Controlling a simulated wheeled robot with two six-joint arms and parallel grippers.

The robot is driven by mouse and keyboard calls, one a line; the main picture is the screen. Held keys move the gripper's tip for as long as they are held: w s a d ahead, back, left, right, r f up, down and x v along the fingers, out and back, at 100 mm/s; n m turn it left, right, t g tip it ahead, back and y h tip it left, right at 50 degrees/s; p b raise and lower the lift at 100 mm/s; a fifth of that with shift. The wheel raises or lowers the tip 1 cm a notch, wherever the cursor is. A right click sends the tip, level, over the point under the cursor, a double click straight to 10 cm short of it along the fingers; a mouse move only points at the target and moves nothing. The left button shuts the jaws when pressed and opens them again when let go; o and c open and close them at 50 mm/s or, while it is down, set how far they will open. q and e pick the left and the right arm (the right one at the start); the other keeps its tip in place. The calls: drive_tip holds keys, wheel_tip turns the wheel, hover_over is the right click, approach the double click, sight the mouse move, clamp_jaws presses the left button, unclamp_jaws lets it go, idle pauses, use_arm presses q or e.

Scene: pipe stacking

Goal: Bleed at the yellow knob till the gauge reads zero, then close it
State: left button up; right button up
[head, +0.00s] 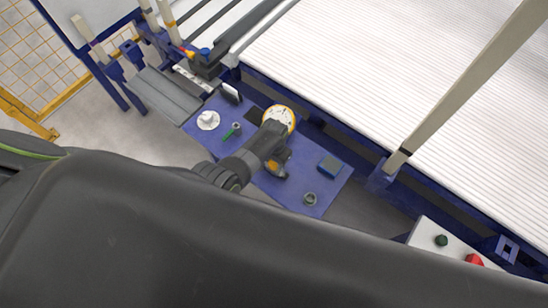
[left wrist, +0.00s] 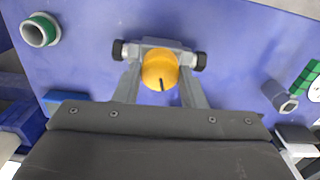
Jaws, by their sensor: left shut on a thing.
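The yellow knob (left wrist: 160,70) sits on a small grey valve body (left wrist: 160,44) with dark ends, above the blue panel; a dark mark on it points down in the left wrist view. My left gripper (left wrist: 159,86) is shut on it, one grey finger on each side. In the head view my left gripper (head: 272,158) reaches over the blue panel (head: 295,190) and hides most of the valve. A round white dial with a yellow rim, the gauge (head: 280,117), shows just beyond the gripper; its needle is too small to read. My right gripper is not in view.
On the panel lie a white round part (head: 208,120), a green-marked piece (head: 230,132), a grey ring (head: 310,199) and a blue block (head: 330,166). A white box with green and red buttons (head: 442,240) stands at right. White ribbed rollers lie behind.

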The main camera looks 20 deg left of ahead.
use_arm(q)
drive_tip(key=shift+m+p, duration=0.35)
drive_tip(key=shift+m, duration=1.35)
drive_tip(key=o, duration=1)
wheel_tip(320, 180, up, 7)
drive_tip(key=p, duration=0.3)
drive_tip(key=shift+f+p, duration=0.1)
drive_tip(key=shift+p, duration=0.25)
wheel_tip(320, 180, up, 11)
drive_tip(key=p, duration=0.2)
drive_tip(key=shift+f, duration=0.2)
